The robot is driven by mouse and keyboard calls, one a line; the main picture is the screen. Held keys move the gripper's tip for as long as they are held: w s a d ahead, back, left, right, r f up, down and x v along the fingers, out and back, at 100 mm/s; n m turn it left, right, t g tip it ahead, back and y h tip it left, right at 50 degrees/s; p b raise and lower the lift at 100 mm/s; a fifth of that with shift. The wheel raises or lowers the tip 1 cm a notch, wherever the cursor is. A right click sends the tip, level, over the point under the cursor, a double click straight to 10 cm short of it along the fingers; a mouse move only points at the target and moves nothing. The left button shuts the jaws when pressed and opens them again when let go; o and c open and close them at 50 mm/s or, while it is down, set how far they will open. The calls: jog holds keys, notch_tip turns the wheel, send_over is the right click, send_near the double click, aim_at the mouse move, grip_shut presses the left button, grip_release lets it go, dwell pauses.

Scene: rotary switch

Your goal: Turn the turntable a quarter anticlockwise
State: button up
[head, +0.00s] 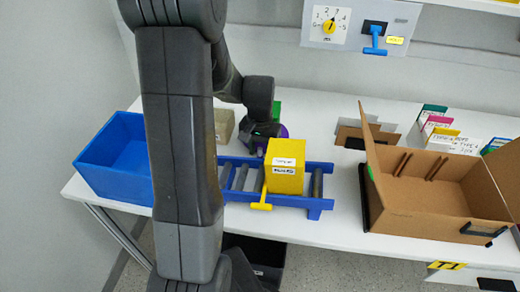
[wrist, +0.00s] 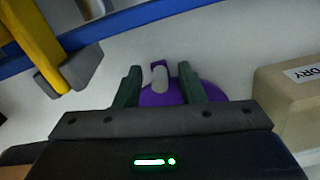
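The turntable is a purple disc (wrist: 180,95) low in the middle of the wrist view. A short grey peg (wrist: 159,77) with a purple piece behind it stands at its far edge. My gripper (wrist: 162,72) is open, with its two dark green fingers on either side of the peg and visible gaps to both. Its body hides the near part of the disc. In the head view only a sliver of the purple turntable (head: 284,131) shows behind the yellow box, beside my dark wrist. My fingertips are hidden there.
A blue roller conveyor (head: 318,203) carries a yellow box (head: 285,168) just in front of the turntable. A tan box (wrist: 292,104) stands close on its right in the wrist view. A blue bin (head: 105,160) is left; an open cardboard box (head: 430,208) is right.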

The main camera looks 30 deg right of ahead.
grip_shut()
jog(key=shift+s+d+n, duration=0.35)
jog(key=shift+d+n, duration=0.15)
jog(key=shift+n, duration=0.2)
grip_release()
notch_tip(320, 180, up, 14)
jog(key=shift+p, duration=0.35)
